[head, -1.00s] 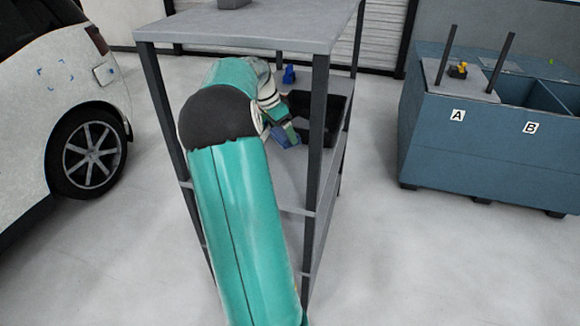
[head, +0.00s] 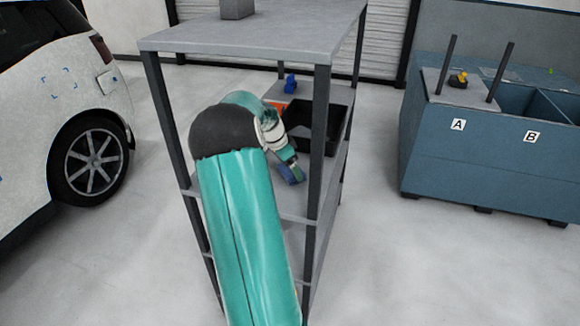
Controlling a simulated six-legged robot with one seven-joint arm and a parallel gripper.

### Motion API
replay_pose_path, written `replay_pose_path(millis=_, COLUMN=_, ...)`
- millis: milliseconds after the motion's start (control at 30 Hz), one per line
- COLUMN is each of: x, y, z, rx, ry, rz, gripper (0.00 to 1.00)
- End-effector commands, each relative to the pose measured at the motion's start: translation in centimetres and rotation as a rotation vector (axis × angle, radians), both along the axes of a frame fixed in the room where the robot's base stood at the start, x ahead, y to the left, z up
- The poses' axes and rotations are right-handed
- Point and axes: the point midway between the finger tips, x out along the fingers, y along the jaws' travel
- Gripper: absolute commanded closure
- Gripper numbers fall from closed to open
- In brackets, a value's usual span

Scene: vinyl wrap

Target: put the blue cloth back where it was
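The blue cloth (head: 291,175) shows as a small dark blue piece at the end of my teal arm. My gripper (head: 288,162) appears shut on it, though the fingers are small and partly hidden. Both are over the middle shelf of the grey rack, in front and to the left of a black open bin (head: 337,128). I cannot tell whether the cloth touches the shelf (head: 290,205).
Rack posts and the top board (head: 260,35) surround my arm. A white car (head: 60,110) stands left; a blue two-compartment container (head: 480,165), marked A and B, stands right.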

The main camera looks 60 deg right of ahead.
Motion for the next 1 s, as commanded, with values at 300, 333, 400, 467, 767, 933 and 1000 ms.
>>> replay_pose_path(millis=300, x=0.0, y=0.0, z=-0.2, rx=0.0, ry=0.0, rz=0.001, gripper=0.0)
replay_pose_path(millis=333, x=0.0, y=0.0, z=-0.2, rx=0.0, ry=0.0, rz=0.001, gripper=0.0)
replay_pose_path(millis=400, x=0.0, y=0.0, z=-0.2, rx=0.0, ry=0.0, rz=0.001, gripper=0.0)
replay_pose_path(millis=467, x=0.0, y=0.0, z=-0.2, rx=0.0, ry=0.0, rz=0.001, gripper=0.0)
replay_pose_path(millis=767, x=0.7, y=0.6, z=2.6, rx=-0.002, ry=-0.002, rz=0.001, gripper=0.0)
replay_pose_path(millis=933, x=1.7, y=1.6, z=6.1, rx=-0.003, ry=-0.003, rz=0.003, gripper=0.0)
replay_pose_path(millis=1000, x=2.1, y=2.0, z=7.5, rx=-0.003, ry=-0.002, rz=0.002, gripper=0.0)
